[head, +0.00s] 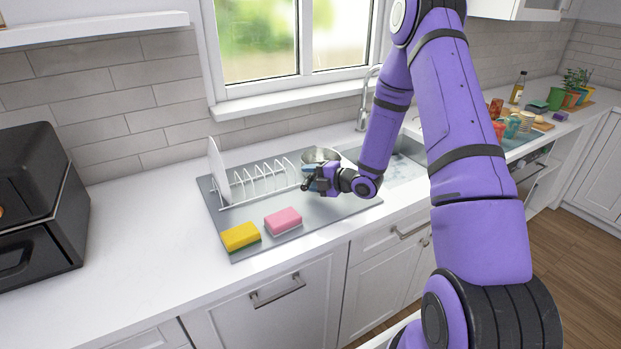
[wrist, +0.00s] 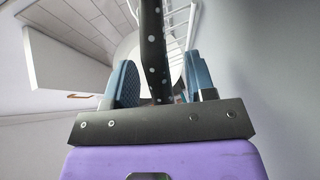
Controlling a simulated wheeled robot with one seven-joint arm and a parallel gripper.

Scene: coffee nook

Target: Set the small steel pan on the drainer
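The small steel pan (head: 320,154) shows in the head view at the right end of the drainer's wire rack (head: 262,182), just behind my gripper (head: 318,180). I cannot tell whether its base touches the grey drainer mat (head: 328,213). In the wrist view its dark speckled handle (wrist: 153,45) runs between the two blue fingers of my gripper (wrist: 162,80). The fingers stand apart, with a gap visible between the handle and the right finger. My gripper hides part of the pan in the head view.
A white plate (head: 216,172) stands upright at the rack's left end. A yellow sponge (head: 240,236) and a pink sponge (head: 283,221) lie on the mat's front part. The sink (head: 405,160) and faucet (head: 364,112) are to the right. The counter left of the mat is clear up to a black appliance (head: 40,205).

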